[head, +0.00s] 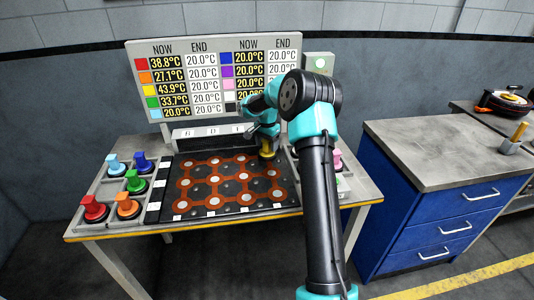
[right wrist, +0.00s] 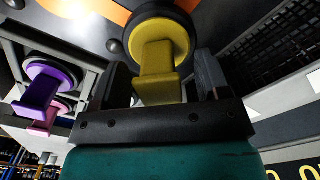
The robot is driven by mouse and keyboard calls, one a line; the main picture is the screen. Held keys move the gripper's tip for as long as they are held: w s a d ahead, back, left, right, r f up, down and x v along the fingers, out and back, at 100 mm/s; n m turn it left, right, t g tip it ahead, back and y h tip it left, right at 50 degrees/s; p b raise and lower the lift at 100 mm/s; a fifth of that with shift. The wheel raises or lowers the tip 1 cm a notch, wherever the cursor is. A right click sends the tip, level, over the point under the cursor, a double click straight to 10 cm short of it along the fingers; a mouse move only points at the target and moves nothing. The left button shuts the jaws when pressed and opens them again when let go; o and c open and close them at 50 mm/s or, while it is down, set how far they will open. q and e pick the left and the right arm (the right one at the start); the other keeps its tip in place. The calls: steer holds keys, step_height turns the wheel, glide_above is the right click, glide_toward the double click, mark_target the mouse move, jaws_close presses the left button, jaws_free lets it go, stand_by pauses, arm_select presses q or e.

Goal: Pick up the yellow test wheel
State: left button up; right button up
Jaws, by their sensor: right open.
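The yellow test wheel (head: 267,154) stands at the back right of the dark board with orange tracks (head: 237,208). It has a dark tyre and a yellow upright handle. In the right wrist view the yellow wheel (right wrist: 160,40) is straight ahead, with its handle between my two fingers. My right gripper (head: 266,139) is over the wheel from above and open. In the right wrist view a gap shows between the right gripper's fingers (right wrist: 157,80) and the handle sides. In the head view my arm partly hides the wheel. My left gripper is not in view.
Red (head: 95,208), orange (head: 127,206), green (head: 135,182), blue (head: 143,163) and cyan (head: 115,164) wheels stand in a left rack. Purple (right wrist: 42,90) and pink (right wrist: 50,117) wheels stand on the right. A temperature sign (head: 216,46) rises behind the table. A blue cabinet (head: 410,220) is at right.

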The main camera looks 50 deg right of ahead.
mark_target(267, 141)
steer(key=shift+f, duration=0.25)
steer(key=shift+c, duration=0.5)
steer(key=c, duration=1.1)
steer(key=shift+r, duration=0.1)
steer(key=shift+r, duration=1.6)
steer(key=shift+s+a+r, duration=0.15)
steer(key=shift+s+a, duration=0.05)
steer(key=s+a, duration=0.3)
steer(key=a, duration=0.1)
steer(key=s+a+r, duration=0.1)
steer(key=s+a, duration=0.6)
steer(key=shift+s+a+r, duration=0.1)
steer(key=shift+a+r, duration=0.1)
steer(key=shift+a, duration=0.1)
